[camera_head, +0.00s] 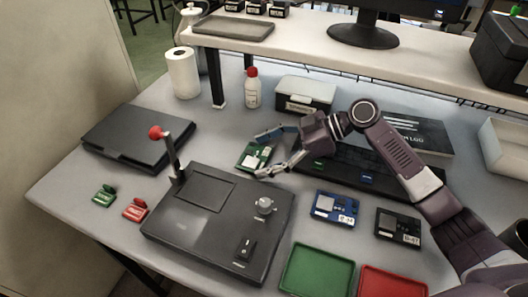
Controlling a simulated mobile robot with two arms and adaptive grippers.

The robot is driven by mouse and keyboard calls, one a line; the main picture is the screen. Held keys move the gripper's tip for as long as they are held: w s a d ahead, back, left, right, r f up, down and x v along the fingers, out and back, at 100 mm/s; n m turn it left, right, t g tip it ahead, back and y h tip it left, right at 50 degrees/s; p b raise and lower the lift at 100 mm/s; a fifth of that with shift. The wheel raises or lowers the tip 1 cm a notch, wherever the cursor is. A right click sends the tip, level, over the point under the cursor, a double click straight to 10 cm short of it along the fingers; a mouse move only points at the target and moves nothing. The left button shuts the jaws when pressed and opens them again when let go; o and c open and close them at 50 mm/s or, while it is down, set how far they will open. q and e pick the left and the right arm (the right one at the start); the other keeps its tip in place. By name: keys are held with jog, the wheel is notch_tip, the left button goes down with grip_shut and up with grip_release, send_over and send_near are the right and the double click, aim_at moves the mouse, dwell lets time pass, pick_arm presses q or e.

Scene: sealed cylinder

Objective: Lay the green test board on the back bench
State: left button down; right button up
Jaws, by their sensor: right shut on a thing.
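A small green test board (253,160) with pale parts on it is at the middle of the bench, just behind the dark test fixture. My right gripper (261,155) comes in from the right and is shut on it, one finger at its far side and one at its near side. Whether the board touches the bench top is hard to tell. My left gripper is out of view. A raised pale bench surface (300,40) runs along the back; I cannot tell if it is the back bench.
The dark fixture (165,232) with a red-knobbed lever stands in front. A blue board (336,208) and a dark board (397,224) lie right. Green (317,270) and red (392,283) trays are at the front. A white bottle (252,92) and box (305,95) stand behind.

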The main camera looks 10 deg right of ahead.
jog(key=o, duration=1.1)
jog(key=shift+f, duration=0.1)
jog(key=o, duration=0.4)
jog(key=shift+o, duration=0.2)
jog(key=shift+r, duration=0.25)
jog(key=shift+d, duration=0.3)
jog(key=b+v, duration=0.1)
jog(key=v, duration=0.4)
jog(key=shift+s+d+r+b, duration=0.15)
jog(key=shift+d+b, duration=0.1)
jog(key=shift+b, duration=0.1)
jog(key=shift+s+d+r, duration=0.15)
jog(key=shift+d+r, duration=0.2)
jog(key=shift+d, duration=0.15)
